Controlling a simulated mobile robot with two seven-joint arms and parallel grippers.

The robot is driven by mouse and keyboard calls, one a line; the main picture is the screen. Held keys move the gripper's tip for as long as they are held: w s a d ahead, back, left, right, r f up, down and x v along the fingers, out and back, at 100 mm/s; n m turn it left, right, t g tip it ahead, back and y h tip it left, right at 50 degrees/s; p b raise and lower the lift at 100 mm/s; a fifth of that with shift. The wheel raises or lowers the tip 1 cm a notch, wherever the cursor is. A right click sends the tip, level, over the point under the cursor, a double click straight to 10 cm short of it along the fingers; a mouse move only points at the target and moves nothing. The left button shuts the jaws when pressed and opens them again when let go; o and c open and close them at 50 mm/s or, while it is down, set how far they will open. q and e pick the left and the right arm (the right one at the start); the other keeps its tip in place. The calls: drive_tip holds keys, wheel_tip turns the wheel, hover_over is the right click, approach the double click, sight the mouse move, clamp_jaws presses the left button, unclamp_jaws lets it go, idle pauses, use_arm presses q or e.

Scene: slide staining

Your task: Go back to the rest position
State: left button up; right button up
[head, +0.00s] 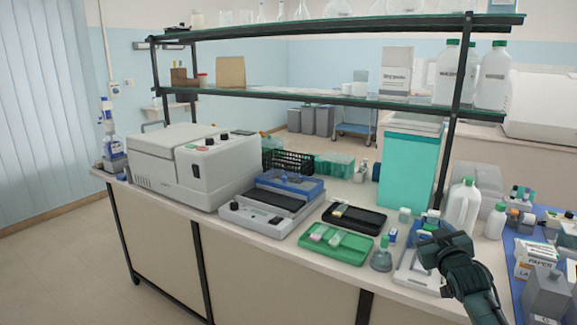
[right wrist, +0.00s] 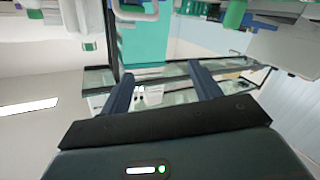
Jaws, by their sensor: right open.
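My right gripper (head: 428,246) shows in the head view at the lower right, its arm coming up from the bottom edge. It is above the white tray-like device (head: 415,275) near the bench's front edge, partly covering it. In the right wrist view the two fingers of my right gripper (right wrist: 163,80) stand wide apart with nothing between them. That view is upside down, with the shelf and the teal box behind the fingers. My left gripper is in neither view.
A green tray (head: 338,257) and a black tray (head: 372,222) lie left of my gripper, beside a small flask (head: 382,257). A white bottle (head: 462,208) and the blue mat (head: 520,285) with boxes are on the right. The shelf (head: 330,98) overhangs the bench.

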drive_tip(key=s+a+f+n+g+y, duration=0.1)
drive_tip(key=s+a+f+g+y, duration=0.1)
drive_tip(key=s+a+f, duration=0.5)
drive_tip(key=s+a+f+g+y, duration=0.1)
drive_tip(key=s+a+f, duration=0.3)
drive_tip(key=s+f, duration=0.55)
drive_tip(key=s+a+f+g, duration=0.1)
drive_tip(key=s+a+f, duration=0.1)
drive_tip(key=s, duration=0.5)
drive_tip(key=s+a+f+g+y, duration=0.1)
drive_tip(key=s+a+f, duration=0.2)
drive_tip(key=s, duration=0.5)
drive_tip(key=s+a+f+g+y, duration=0.1)
drive_tip(key=s+a+f, duration=0.2)
drive_tip(key=s, duration=0.4)
drive_tip(key=shift+s+a+m, duration=0.15)
drive_tip(key=shift+a+m, duration=0.15)
drive_tip(key=shift+a, duration=0.45)
drive_tip(key=shift+c, duration=0.2)
